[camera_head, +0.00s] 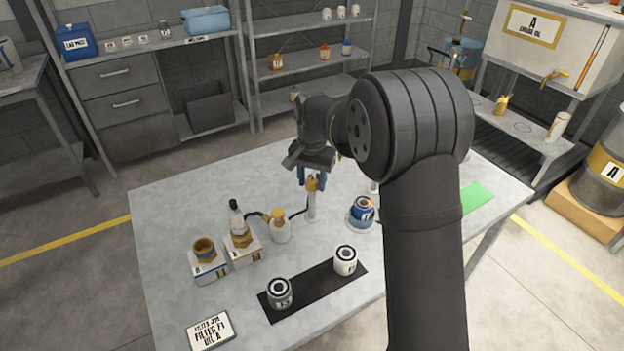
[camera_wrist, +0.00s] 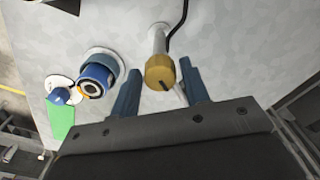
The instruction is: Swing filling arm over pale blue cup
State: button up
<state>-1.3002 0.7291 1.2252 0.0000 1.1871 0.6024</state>
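A white post with a brass head (camera_head: 312,186), apparently the filling arm, stands on the table with a dark hose running left from it. In the wrist view the brass head (camera_wrist: 160,73) is between my two blue fingers. My gripper (camera_head: 311,178) is open over it, and gaps show on both sides in the wrist view (camera_wrist: 160,67). The pale blue cup (camera_head: 352,223) is right of the post, with a blue-and-white filter (camera_head: 363,208) standing in it. The cup (camera_wrist: 114,58) is left of my fingers in the wrist view, apart from them.
Two filters (camera_head: 279,293) are on a black mat (camera_head: 312,291) in front. A green mat (camera_head: 477,197) lies right. A label card (camera_head: 211,331) is front left.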

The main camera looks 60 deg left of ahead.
grip_shut()
jog(key=shift+m, duration=0.3)
jog(key=m, duration=1.3)
jog(key=shift+m, duration=2.2)
